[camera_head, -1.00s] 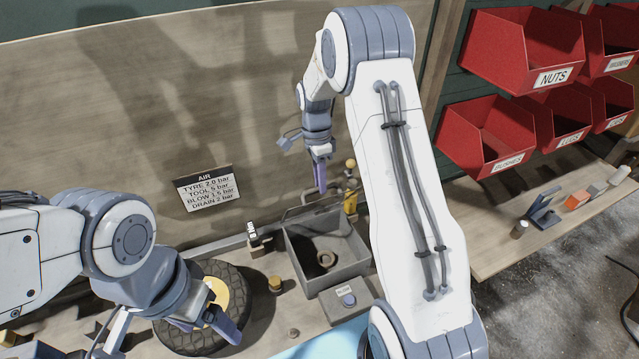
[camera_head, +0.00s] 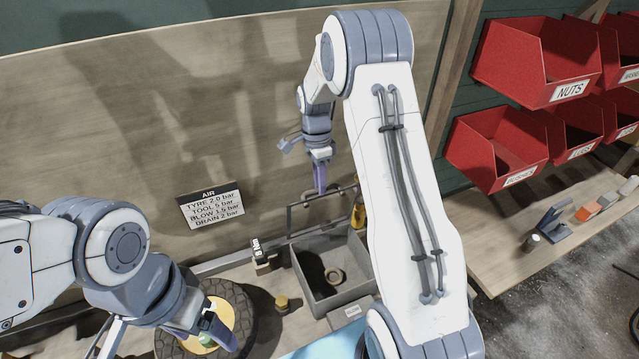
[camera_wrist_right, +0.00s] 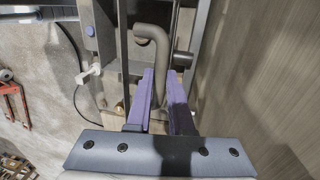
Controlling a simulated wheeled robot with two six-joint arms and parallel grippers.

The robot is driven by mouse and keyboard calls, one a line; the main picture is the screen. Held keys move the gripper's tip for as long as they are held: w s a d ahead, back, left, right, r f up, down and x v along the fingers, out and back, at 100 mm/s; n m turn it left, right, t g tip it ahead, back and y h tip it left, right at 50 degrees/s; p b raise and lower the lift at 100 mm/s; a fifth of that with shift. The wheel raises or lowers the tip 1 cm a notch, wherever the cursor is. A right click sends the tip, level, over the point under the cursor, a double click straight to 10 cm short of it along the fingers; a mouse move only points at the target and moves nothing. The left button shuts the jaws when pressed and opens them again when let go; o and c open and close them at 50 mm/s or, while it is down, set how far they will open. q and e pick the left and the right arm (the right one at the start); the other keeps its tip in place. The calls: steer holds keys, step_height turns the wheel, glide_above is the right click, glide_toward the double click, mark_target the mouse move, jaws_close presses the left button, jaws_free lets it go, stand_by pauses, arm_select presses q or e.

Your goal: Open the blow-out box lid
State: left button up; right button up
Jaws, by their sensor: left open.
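The blow-out box (camera_head: 356,292) is a grey open-topped bin on the bench, with a round ring on its floor. Its lid (camera_head: 290,221), a thin dark frame with a see-through middle, stands raised at the box's back edge, tilted up near the back board. My right gripper (camera_head: 320,190) points down at the lid's upper edge. In the right wrist view its purple fingers (camera_wrist_right: 160,90) have a narrow gap, with a bent grey pipe (camera_wrist_right: 153,40) beyond; whether they grip the frame is unclear. My left gripper (camera_head: 210,328) is open over the wheel.
A tyre (camera_head: 243,310) with a yellow hub lies left of the box. A brass knob (camera_head: 282,302) and a small labelled block (camera_head: 262,250) stand between them. An air pressure sign (camera_head: 212,204) hangs behind. Red bins (camera_head: 535,60) are at the right.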

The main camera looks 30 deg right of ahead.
steer(key=o, duration=0.4)
steer(key=shift+f, duration=0.15)
steer(key=r+b, duration=0.1)
steer(key=r, duration=0.2)
steer(key=w+r+b, duration=0.1)
steer(key=r, duration=0.6)
steer(key=shift+w+d+r+b, duration=0.1)
steer(key=shift+w+r+b, duration=0.15)
steer(key=shift+b, duration=0.15)
steer(key=s+a+f+n+t+b, duration=0.1)
steer(key=s+a+n+b, duration=0.1)
steer(key=s+a+n, duration=0.55)
steer(key=s+a+n+b, duration=0.1)
steer(key=s+a+n, duration=0.35)
steer(key=a, duration=0.55)
steer(key=s+a+f+n+b, duration=0.1)
steer(key=s+f+n, duration=0.1)
steer(key=s+n, duration=0.2)
steer(key=s+a+f+n, duration=0.2)
steer(key=s+n, duration=0.3)
steer(key=s, duration=0.3)
steer(key=s+a+f+n+y+b, duration=0.1)
steer(key=s+a+f+n, duration=0.1)
steer(key=s+n, duration=0.2)
steer(key=shift+s+f+n+t+b, duration=0.2)
steer(key=shift+s+n+t+b, duration=0.15)
steer(key=shift+s, duration=1.15)
